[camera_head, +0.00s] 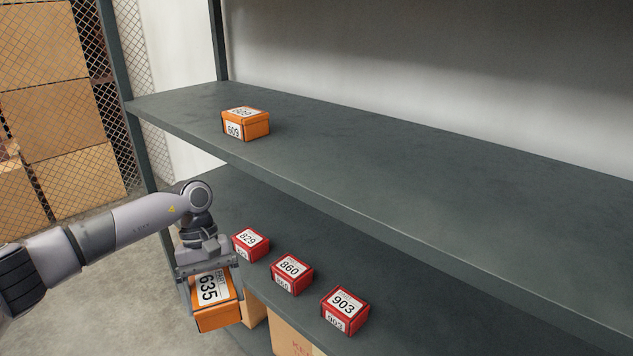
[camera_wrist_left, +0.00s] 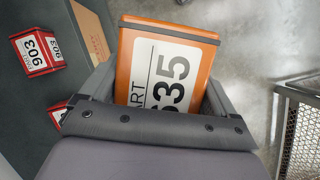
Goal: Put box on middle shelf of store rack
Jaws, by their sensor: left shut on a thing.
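An orange box labelled 635 (camera_head: 215,300) is held in my left gripper (camera_head: 208,285), in front of the rack's edge at the lower left. My left gripper is shut on it, with a finger on each side. The box also shows in the left wrist view (camera_wrist_left: 165,70), between the fingers. The store rack has an upper visible shelf (camera_head: 400,170) and a lower visible shelf (camera_head: 400,315). An orange box labelled 609 (camera_head: 246,123) sits on the upper visible shelf near its left end. My right gripper is not in view.
Red boxes 829 (camera_head: 251,244), 860 (camera_head: 291,275) and 903 (camera_head: 345,310) stand in a row on the lower visible shelf. The upper visible shelf is clear right of box 609. A dark rack post (camera_head: 150,170) stands left. Cartons (camera_head: 45,110) are behind mesh.

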